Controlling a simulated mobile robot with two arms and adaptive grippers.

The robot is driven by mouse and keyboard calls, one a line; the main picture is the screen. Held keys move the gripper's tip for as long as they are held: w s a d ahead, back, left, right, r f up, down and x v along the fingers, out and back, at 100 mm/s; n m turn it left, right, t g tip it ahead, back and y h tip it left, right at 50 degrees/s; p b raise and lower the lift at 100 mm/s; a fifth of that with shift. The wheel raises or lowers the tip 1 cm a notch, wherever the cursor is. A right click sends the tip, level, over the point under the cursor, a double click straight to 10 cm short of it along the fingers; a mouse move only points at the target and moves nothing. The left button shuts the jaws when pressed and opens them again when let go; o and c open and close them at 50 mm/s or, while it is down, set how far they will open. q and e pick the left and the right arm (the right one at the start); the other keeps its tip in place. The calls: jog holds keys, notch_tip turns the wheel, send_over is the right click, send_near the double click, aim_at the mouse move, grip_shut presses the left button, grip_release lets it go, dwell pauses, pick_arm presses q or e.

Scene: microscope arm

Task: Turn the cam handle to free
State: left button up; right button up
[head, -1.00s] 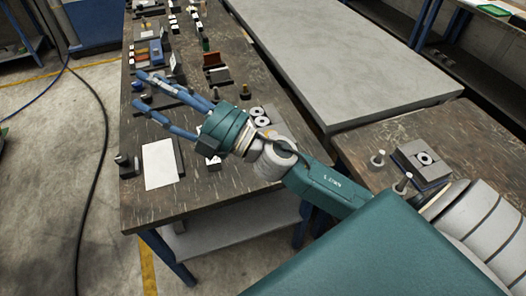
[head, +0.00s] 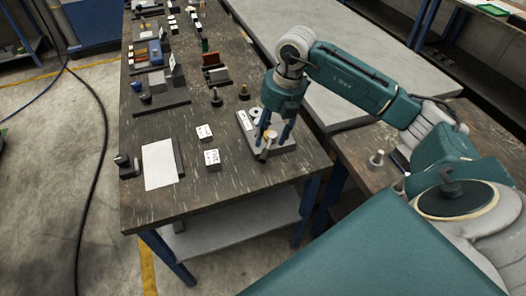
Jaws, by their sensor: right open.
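My right gripper (head: 268,146) points down over a grey fixture plate (head: 285,148) near the table's right edge. Its blue fingers are apart, one on each side of a small dark part with a tan end (head: 262,156), which may be the cam handle. I cannot tell whether the fingers touch it. A round ring-shaped part (head: 256,113) and a white label (head: 243,118) show on the plate left of the gripper. The gripper and its wrist hide much of the fixture. My left gripper is out of view.
Two small white labelled blocks (head: 211,157) and a white sheet (head: 160,164) lie left of the fixture. Two upright knobbed posts (head: 216,97) stand behind it. Several blocks and tools fill the far table. The front of the dark table (head: 230,190) is clear.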

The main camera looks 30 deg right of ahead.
aim_at(262, 154)
jog(key=f, duration=0.3)
jog(key=w+a+f+p, duration=0.1)
jog(key=f, duration=0.5)
jog(key=shift+w+a+f+p, duration=0.15)
jog(key=shift+w+p, duration=0.1)
jog(key=shift+p, duration=0.15)
jog(key=shift+c, duration=0.2)
grip_shut()
